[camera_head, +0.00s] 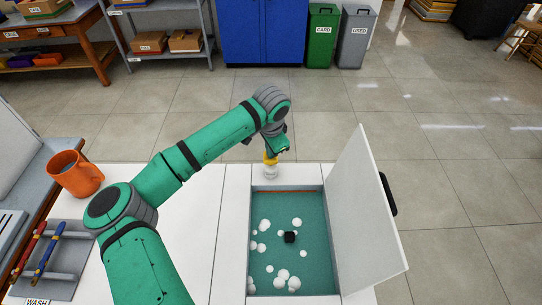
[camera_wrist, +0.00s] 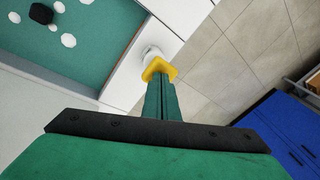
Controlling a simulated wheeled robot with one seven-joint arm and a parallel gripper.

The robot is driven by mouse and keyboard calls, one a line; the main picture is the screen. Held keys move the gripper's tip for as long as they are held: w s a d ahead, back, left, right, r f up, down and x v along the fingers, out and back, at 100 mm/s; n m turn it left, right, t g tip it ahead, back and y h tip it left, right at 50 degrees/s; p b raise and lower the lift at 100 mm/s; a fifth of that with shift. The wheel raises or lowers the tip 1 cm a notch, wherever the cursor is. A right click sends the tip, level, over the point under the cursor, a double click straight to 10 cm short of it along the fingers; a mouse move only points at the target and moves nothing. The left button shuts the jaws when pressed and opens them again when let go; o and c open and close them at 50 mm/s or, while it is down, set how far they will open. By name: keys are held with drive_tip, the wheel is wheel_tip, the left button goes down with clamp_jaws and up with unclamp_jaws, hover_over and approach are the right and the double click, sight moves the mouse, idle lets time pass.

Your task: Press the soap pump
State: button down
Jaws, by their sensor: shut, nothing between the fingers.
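The soap pump is a small pale bottle (camera_head: 270,171) with a yellow head (camera_head: 269,160), standing on the white counter at the far edge of the basin. In the wrist view its yellow head (camera_wrist: 158,70) shows just beyond my fingertips, with the pale bottle (camera_wrist: 152,54) behind it. My gripper (camera_head: 273,153) is over the pump head, pointing down, fingers together and empty. In the wrist view my gripper (camera_wrist: 161,82) overlaps the near edge of the head. I cannot tell whether the fingertips touch it. My arm comes across from the lower left.
A teal-floored basin (camera_head: 313,192) with white foam clumps and a small black block (camera_head: 290,237) lies on the near side of the pump. A white lid (camera_head: 362,215) stands open at its right. An orange mug (camera_head: 75,174) and a grey rack (camera_head: 62,252) are at the left.

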drive_tip(key=shift+w+f, duration=0.1)
drive_tip(key=shift+f, duration=0.9)
drive_tip(key=shift+d+r, duration=0.1)
drive_tip(key=shift+r, duration=0.4)
drive_tip(key=shift+w+v, duration=0.2)
drive_tip(key=shift+v, duration=0.65)
drive_tip(key=shift+w+v, duration=0.2)
drive_tip(key=shift+v, duration=0.7)
drive_tip(key=shift+w+v, duration=0.15)
drive_tip(key=shift+v, duration=0.45)
drive_tip(key=shift+w+v, duration=0.15)
drive_tip(key=shift+v, duration=0.45)
drive_tip(key=shift+a+r, duration=0.2)
drive_tip(key=shift+a, duration=0.05)
drive_tip(key=shift+d, duration=0.15)
